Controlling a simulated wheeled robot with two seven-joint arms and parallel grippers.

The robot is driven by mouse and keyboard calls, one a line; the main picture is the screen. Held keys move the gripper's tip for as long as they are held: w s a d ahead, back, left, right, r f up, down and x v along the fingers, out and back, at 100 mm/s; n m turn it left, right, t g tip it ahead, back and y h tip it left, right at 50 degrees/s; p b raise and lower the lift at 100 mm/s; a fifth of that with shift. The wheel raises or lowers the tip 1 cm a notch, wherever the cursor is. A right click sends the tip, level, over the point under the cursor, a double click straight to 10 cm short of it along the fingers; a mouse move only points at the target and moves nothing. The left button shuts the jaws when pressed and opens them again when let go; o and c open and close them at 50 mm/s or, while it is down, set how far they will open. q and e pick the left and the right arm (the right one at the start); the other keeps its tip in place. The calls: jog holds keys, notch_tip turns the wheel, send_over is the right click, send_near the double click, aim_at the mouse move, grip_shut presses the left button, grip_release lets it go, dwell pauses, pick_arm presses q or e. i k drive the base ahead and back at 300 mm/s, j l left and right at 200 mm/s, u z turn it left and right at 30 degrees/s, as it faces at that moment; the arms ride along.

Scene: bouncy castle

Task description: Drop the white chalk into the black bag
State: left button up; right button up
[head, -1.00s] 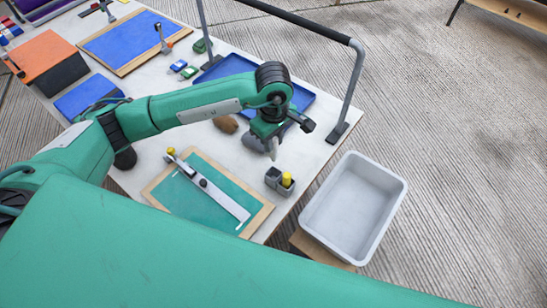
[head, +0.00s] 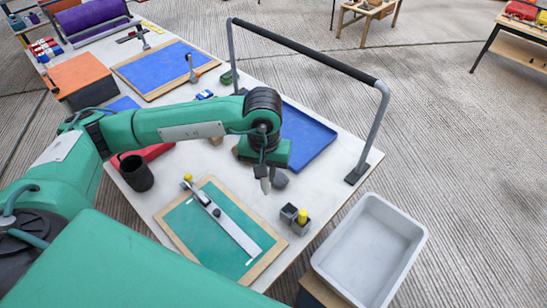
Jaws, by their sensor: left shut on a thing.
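My left gripper (head: 265,183) hangs fingers down above the white table (head: 165,208), behind the green board. It is shut on a small pale piece that looks like the white chalk (head: 265,186); the fingers hide most of it. A black, open-topped, bag-like holder (head: 137,173) stands on the table to the left, beside my left arm and apart from the gripper. It is the only thing I see that could be the black bag. My right gripper is out of view.
A wood-framed green board (head: 190,226) with a ruler lies in front. A grey holder (head: 289,213) with a yellow piece and a dark grey lump (head: 280,180) are near the gripper.

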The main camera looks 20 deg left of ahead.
aim_at(138, 183)
jog(key=k+j+u, duration=0.1)
jog(key=u, duration=1.75)
jog(key=i+j+z, duration=0.1)
jog(key=z, duration=0.3)
jog(key=i+j+z, duration=0.1)
jog(key=z, duration=0.3)
jog(key=j+z, duration=0.2)
jog(key=z, duration=0.15)
jog(key=i, duration=0.05)
